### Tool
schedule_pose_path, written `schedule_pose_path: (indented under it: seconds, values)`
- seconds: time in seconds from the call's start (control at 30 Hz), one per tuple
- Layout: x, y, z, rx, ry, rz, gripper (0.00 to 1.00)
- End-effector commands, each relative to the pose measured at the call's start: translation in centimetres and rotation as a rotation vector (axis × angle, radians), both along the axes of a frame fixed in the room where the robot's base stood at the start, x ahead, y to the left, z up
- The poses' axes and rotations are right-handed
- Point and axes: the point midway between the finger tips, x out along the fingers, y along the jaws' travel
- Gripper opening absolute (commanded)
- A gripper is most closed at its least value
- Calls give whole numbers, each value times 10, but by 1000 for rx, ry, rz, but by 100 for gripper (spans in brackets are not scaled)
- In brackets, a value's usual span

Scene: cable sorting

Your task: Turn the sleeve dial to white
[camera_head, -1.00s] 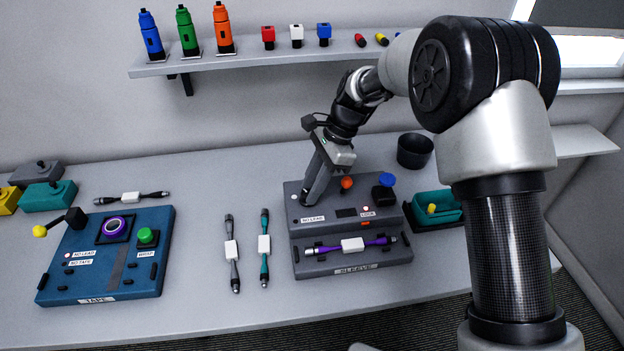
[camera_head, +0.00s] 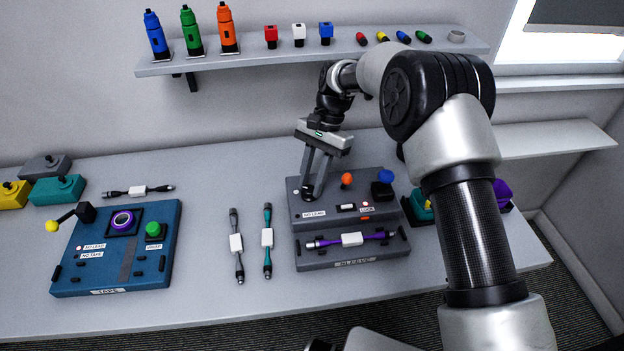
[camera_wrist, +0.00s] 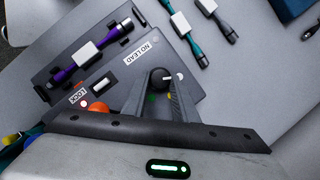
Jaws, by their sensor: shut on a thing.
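The grey sleeve station (camera_head: 330,264) stands on the table with a purple cable (camera_head: 378,238) with a white label lying in its front. Its sleeve dial is a small black knob (camera_wrist: 161,76) at the back left of the station, seen in the wrist view with a white mark on its edge. My gripper (camera_head: 308,188) points down over the dial, its fingers shut on the knob's two sides. A small window (camera_head: 347,207) on the station shows white. The fingers partly hide the dial in the head view.
An orange knob (camera_head: 347,179), a blue knob (camera_head: 385,176) and a black block (camera_head: 381,191) stand right of the dial. The blue tape station (camera_head: 72,272) is at left. Two loose cables (camera_head: 237,243) (camera_head: 267,240) lie between the stations.

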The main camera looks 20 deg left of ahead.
Motion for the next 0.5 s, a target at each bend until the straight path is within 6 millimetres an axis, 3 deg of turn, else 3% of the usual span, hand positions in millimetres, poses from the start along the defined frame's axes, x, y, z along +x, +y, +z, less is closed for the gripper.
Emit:
schedule_pose_path:
  seconds: [0.43, 0.47, 0.5]
  values:
    - [1, 0, 1, 1, -2, 11, 4]
    - [0, 0, 1, 1, -2, 11, 31]
    - [0, 0, 1, 1, -2, 10, 38]
